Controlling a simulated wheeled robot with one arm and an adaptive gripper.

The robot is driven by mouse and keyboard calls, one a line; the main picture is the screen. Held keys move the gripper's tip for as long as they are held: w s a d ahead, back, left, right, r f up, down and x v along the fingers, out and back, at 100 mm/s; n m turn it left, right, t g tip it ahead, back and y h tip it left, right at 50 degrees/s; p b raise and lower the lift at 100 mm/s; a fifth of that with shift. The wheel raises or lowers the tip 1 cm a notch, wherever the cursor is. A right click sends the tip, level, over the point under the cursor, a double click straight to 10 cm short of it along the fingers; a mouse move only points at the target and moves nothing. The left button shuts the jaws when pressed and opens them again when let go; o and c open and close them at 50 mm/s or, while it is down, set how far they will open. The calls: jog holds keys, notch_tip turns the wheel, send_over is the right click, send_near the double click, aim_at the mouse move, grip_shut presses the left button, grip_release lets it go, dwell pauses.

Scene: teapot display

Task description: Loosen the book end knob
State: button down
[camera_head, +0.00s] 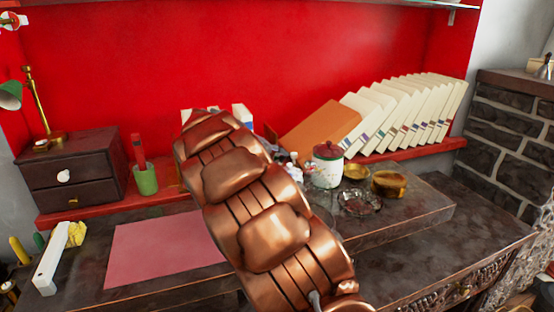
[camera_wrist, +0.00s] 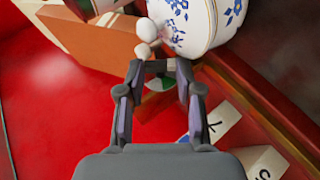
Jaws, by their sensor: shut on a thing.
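My gripper (camera_wrist: 160,68) shows in the wrist view, its two dark fingers closed in around a small round green-and-white piece (camera_wrist: 155,84) with brown wood around it. This piece sits where the book end knob would be, but the fingers partly hide it and its shape is unclear. A white teapot with blue flowers (camera_wrist: 195,22) is just beyond the fingertips, with two small white balls at its left side. In the head view my copper-coloured arm hides my gripper and the knob.
An orange-brown book (camera_head: 322,130) leans beside a row of cream books (camera_head: 402,108) on a red shelf. A lidded pot (camera_head: 327,170), a glass ashtray (camera_head: 360,203) and an amber bowl (camera_head: 390,184) stand right of my arm. A dark drawer box (camera_head: 70,178) stands left.

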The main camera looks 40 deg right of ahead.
jog(key=c, duration=0.8)
grip_release()
jog(key=shift+o, duration=0.2)
jog(key=shift+a, duration=0.1)
jog(key=v, duration=1.2)
jog(key=shift+c, duration=0.2)
